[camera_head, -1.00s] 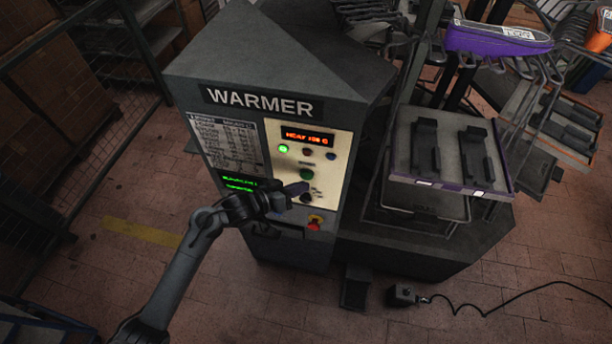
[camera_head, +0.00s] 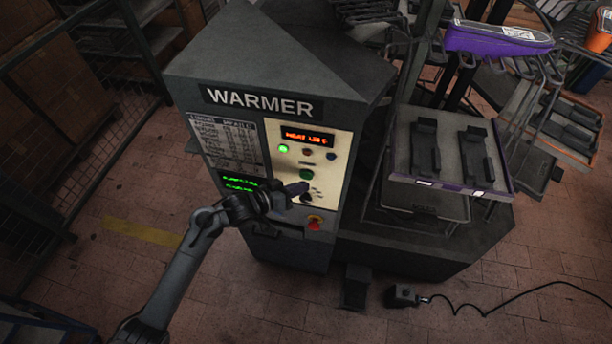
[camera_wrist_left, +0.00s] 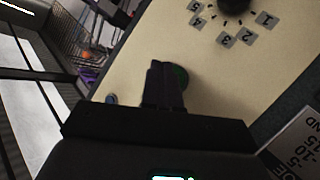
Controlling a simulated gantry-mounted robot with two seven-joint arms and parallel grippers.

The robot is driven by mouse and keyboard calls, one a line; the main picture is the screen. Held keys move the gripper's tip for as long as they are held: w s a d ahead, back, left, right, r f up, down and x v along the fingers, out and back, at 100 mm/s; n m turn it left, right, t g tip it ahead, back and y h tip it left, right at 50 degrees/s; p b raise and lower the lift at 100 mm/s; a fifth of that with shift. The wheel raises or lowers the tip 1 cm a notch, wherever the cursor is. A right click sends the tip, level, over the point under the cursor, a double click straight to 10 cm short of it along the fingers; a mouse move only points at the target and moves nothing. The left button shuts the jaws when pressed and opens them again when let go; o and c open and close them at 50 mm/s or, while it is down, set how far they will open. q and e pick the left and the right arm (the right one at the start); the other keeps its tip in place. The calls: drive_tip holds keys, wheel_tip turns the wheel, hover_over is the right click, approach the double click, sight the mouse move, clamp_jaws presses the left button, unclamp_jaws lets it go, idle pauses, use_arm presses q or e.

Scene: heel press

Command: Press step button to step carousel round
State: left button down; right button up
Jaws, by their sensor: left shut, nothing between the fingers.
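The warmer's cream control panel (camera_head: 336,175) carries a round green button (camera_head: 306,174) below a row of small lights; its label is too small to read. My left gripper (camera_head: 298,188) is shut and empty, its fingertips in front of the panel just below and left of that button. In the left wrist view the shut fingers (camera_wrist_left: 163,85) point at the panel and partly cover the green button (camera_wrist_left: 182,77); I cannot tell whether they touch it. The carousel (camera_head: 547,75) stands at the right with a purple shoe (camera_head: 497,38) on it. My right gripper is out of view.
A tray with two dark pads (camera_head: 451,155) stands right of the warmer. A pedal with a cable (camera_head: 402,295) lies on the floor.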

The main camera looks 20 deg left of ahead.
use_arm(q)
drive_tip(key=shift+w, duration=0.1)
drive_tip(key=shift+w, duration=0.3)
idle(0.4)
